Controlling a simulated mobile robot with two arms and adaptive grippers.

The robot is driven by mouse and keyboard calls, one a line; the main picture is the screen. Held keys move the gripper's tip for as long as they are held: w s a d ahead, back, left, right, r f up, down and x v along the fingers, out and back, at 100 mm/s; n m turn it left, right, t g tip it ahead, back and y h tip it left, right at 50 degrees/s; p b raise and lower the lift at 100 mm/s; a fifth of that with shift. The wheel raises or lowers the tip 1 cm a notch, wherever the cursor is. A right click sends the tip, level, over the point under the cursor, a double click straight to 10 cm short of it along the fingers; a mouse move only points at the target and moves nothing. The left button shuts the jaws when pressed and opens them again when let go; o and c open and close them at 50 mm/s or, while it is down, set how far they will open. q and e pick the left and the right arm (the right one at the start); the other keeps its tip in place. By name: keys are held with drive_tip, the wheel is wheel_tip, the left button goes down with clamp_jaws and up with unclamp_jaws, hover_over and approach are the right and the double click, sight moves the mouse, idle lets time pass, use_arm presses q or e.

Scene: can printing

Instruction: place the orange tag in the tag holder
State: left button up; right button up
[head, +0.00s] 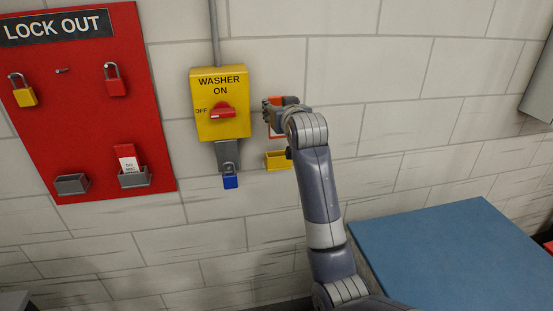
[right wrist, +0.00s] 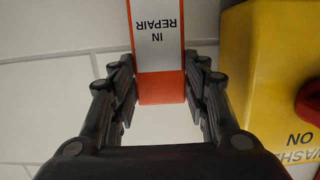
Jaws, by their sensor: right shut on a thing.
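The orange tag (head: 275,131) has a white label, which reads "IN REPAIR" in the right wrist view (right wrist: 158,90). My right gripper (head: 272,106) is shut on it, with a finger on each side in the right wrist view (right wrist: 162,78). The tag is upright beside the right edge of the yellow washer switch box (head: 206,93), partly hidden by the gripper. A small yellow holder (head: 277,161) is on the wall below the tag. The tag is above this holder and apart from it. My left gripper is not in view.
A blue padlock (head: 230,182) hangs at the grey hasp (head: 227,155) under the switch box. A red lockout board (head: 85,135) at the left carries padlocks and two grey holders; one holds a red tag (head: 127,158). A blue-topped surface (head: 450,250) is at lower right.

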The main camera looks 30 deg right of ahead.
wheel_tip(320, 180, down, 8)
drive_tip(key=shift+d+f+p, duration=0.1)
drive_tip(key=shift+p, duration=0.95)
drive_tip(key=shift+f, duration=0.5)
drive_tip(key=o, duration=1)
drive_tip(key=shift+f, duration=0.15)
drive_tip(key=shift+s, duration=0.1)
drive_tip(key=b+v, duration=0.2)
drive_tip(key=v, duration=1)
